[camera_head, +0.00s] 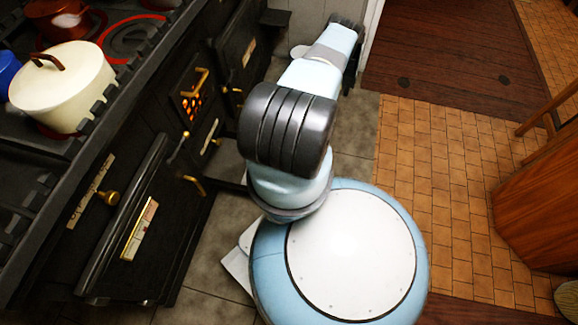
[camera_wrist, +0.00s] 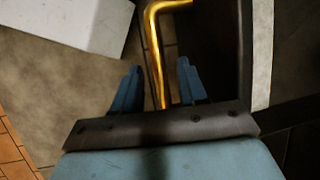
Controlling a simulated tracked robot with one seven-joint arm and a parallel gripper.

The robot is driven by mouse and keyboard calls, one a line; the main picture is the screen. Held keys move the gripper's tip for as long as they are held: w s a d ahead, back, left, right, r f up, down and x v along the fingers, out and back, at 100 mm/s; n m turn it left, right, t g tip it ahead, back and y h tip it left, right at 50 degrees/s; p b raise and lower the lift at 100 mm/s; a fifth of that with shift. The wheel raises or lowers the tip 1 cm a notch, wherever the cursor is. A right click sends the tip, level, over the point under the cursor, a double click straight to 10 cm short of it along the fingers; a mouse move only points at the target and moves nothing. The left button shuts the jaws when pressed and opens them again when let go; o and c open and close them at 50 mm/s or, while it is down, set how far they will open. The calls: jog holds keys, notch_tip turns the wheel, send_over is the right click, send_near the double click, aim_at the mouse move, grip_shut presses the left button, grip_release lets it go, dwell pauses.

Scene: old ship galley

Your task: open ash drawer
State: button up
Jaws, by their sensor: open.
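The wrist view shows my gripper (camera_wrist: 160,70) open, with two blue fingers apart. A bent brass handle (camera_wrist: 155,45) runs between the fingers, with a gap on each side; I cannot tell how deep it sits between them. Its lower end is hidden behind my gripper. A dark panel (camera_wrist: 218,50) lies just right of it. The head view shows the black stove front with a low brass handle (camera_head: 192,183) and a dark ledge or drawer (camera_head: 229,158) low beside my arm; I cannot tell which is the ash drawer. My gripper is hidden there.
A cream pot (camera_head: 65,88) and a copper pot (camera_head: 58,18) stand on the stove top. A glowing grate (camera_head: 190,108) and a long oven rail (camera_head: 125,215) are on its front. Wooden furniture (camera_head: 540,215) stands at right. The tiled floor (camera_head: 440,160) between is clear.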

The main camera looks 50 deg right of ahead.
jog(key=shift+d, duration=0.1)
jog(key=shift+w+d+r, duration=0.1)
jog(key=shift+d+r, duration=0.05)
jog(key=shift+r, duration=0.15)
jog(key=v, duration=1.3)
